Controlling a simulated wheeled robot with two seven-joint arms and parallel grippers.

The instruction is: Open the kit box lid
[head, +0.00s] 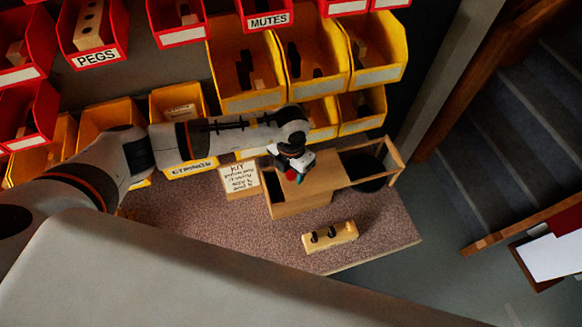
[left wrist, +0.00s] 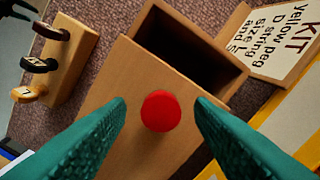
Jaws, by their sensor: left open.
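The wooden kit box (head: 298,208) stands near the far right of the bench. Its flat lid (head: 325,178) lies to the right of a dark opening, so part of the box is uncovered. In the left wrist view the lid (left wrist: 140,75) carries a round red knob (left wrist: 161,110), and the dark box interior (left wrist: 188,48) shows beyond it. My left gripper (head: 293,170) is over the lid. In the left wrist view its teal fingers (left wrist: 160,106) are open, one on each side of the knob, with gaps visible. My right gripper is not in view.
A KIT card (head: 240,177) stands left of the box. A wooden block with dark pegs (head: 330,236) lies in front. Yellow bins (head: 245,100) and red bins rise behind. A wooden frame around a dark round container (head: 368,170) is at the right. Bare bench lies at front left.

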